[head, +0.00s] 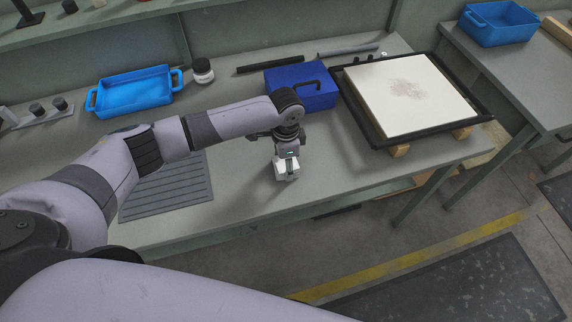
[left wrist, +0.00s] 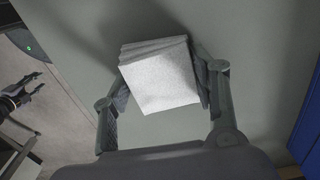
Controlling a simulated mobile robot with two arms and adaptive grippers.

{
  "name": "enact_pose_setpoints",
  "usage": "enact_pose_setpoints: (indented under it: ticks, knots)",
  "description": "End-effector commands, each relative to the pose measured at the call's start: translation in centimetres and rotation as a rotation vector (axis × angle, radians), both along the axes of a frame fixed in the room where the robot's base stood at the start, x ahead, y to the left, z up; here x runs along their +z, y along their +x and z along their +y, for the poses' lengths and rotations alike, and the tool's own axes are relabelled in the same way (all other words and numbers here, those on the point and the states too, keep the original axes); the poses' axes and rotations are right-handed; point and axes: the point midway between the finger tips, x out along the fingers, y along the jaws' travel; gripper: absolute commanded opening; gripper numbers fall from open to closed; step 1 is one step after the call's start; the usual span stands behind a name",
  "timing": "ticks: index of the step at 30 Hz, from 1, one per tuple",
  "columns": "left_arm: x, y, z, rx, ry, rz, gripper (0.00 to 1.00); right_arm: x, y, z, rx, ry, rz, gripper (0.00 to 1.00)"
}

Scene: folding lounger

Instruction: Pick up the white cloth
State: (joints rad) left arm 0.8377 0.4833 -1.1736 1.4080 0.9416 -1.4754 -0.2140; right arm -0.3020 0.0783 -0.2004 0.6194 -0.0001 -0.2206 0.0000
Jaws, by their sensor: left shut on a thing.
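The white cloth (head: 287,168) is a small folded stack near the front edge of the green-grey workbench. My left gripper (head: 286,174) points down over it. In the left wrist view the cloth (left wrist: 162,80) shows its layered folds between the two fingers of the left gripper (left wrist: 163,90), which are shut on its sides. Whether the cloth touches the bench or hangs just above it, I cannot tell. My right gripper (left wrist: 28,90) shows small at the left edge of the left wrist view, with its dark fingers apart and nothing between them.
A blue toolbox (head: 302,85) stands behind the cloth. A framed white board (head: 407,95) lies to the right. A blue tray (head: 134,92) and a jar (head: 203,71) are at the back left. A ribbed grey mat (head: 172,188) lies left of the cloth, partly behind my arm.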

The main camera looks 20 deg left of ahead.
Motion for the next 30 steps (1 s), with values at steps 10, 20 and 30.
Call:
enact_pose_setpoints:
  ticks: [10, 20, 30]
  knots:
    - [0.1, 0.0, 0.0, 0.0, 0.0, 0.0, 0.34, 0.0, 0.2, 0.1, 0.0, 0.002, -0.003, 0.37]
    - [2.9, 0.1, 0.0, -0.002, -0.002, -0.003, 0.34, -0.3, 0.2, 0.1, 0.0, 0.001, -0.004, 0.37]
    - [12.3, 0.2, 0.0, -0.002, -0.002, -0.006, 0.34, -1.3, 0.3, 0.0, 0.0, 0.0, -0.004, 0.37]
